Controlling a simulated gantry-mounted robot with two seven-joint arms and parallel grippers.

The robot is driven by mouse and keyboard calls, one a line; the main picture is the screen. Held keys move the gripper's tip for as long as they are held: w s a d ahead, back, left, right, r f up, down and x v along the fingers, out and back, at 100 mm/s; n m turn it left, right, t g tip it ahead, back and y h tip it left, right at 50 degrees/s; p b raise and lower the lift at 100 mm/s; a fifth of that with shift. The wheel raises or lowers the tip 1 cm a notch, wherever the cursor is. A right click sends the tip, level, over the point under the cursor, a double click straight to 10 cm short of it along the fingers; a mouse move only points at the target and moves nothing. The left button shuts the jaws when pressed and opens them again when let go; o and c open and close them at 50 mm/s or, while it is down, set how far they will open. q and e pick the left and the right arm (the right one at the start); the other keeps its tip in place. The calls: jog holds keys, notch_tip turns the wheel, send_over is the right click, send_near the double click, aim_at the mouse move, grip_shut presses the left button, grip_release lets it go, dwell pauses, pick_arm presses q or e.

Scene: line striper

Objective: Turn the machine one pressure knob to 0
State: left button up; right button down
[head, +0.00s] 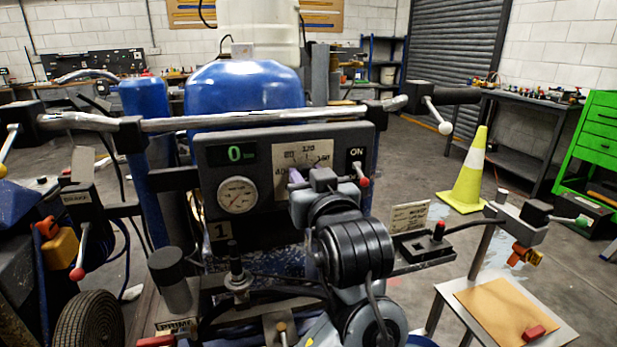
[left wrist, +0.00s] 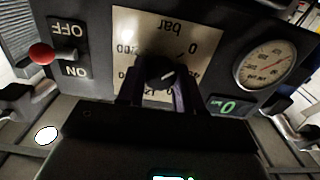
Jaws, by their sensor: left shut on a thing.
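Machine one's dark panel (head: 215,160) carries a "1" label, a green display (head: 242,153) reading 0 and a round gauge (head: 238,195). Its pale bar scale plate (head: 283,160) is partly covered by my arm in the head view. In the left wrist view, upside down, the dark pressure knob (left wrist: 160,73) sits on the scale plate (left wrist: 135,25). A light mark shows on the knob's right side; which number it points at is unclear. My left gripper (left wrist: 159,88) is shut on the knob, one finger on each side; it also shows in the head view (head: 306,173). My right gripper is out of view.
A red-tipped ON/OFF lever (left wrist: 41,54) stands close beside the knob. A chrome handlebar (head: 250,120) crosses above the panel. A blue tank (head: 245,85) is behind. A small board (head: 510,305) and a yellow cone (head: 467,175) are at right.

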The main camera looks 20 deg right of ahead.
pick_arm(q)
jog(key=o, duration=1)
jog(key=shift+o, duration=0.2)
jog(key=shift+s, duration=0.15)
jog(key=s+a+b, duration=0.1)
jog(key=s+b, duration=0.6)
jog(key=s, duration=0.3)
jog(key=shift+s, duration=0.25)
